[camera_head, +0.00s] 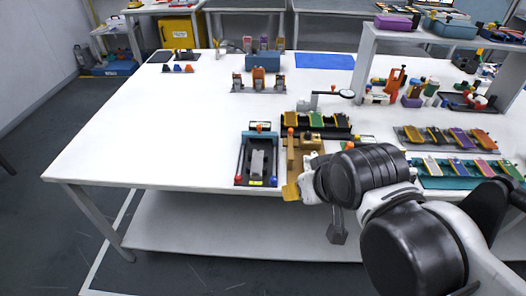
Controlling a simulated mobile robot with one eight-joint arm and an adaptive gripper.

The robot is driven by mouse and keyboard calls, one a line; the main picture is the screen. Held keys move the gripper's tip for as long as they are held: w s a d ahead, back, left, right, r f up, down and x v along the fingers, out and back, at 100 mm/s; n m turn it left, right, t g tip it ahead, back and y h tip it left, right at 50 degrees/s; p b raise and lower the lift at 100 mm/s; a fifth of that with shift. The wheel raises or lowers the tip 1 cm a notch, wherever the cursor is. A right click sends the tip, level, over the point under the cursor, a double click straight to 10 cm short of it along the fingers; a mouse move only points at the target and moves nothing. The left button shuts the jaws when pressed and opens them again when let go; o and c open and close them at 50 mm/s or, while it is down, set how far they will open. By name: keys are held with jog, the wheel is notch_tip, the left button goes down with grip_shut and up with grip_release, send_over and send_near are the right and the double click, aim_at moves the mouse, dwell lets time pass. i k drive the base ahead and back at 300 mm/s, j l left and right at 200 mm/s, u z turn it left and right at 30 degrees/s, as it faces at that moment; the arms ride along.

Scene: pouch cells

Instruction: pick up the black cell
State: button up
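I cannot pick out a black cell with certainty. A black rack (303,126) on the table holds yellow-green cells (316,119), with dark shapes between them that may be slots or black cells. My arm reaches in from the lower right, its wrist over the table's front edge. A dark grey part under the wrist looks like my gripper (337,228). It hangs in front of the table edge, apart from the rack. Its fingers are too small to read, and I see nothing clearly held.
A blue-edged fixture with a grey block (257,162) and a brown fixture (293,188) stand at the front edge. A grey tray (402,140) and a teal tray (428,183) of coloured cells lie at the right, partly beside my arm. The table's left side (150,130) is clear.

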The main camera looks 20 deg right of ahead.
aim_at(341, 120)
jog(key=i+l+z, duration=0.1)
jog(key=i+z, duration=0.2)
jog(key=z, duration=0.15)
jog(key=i+z, duration=0.3)
jog(key=z, duration=0.15)
jog(key=i+j+z, duration=0.15)
jog(key=i+z, duration=0.15)
jog(key=z, duration=0.15)
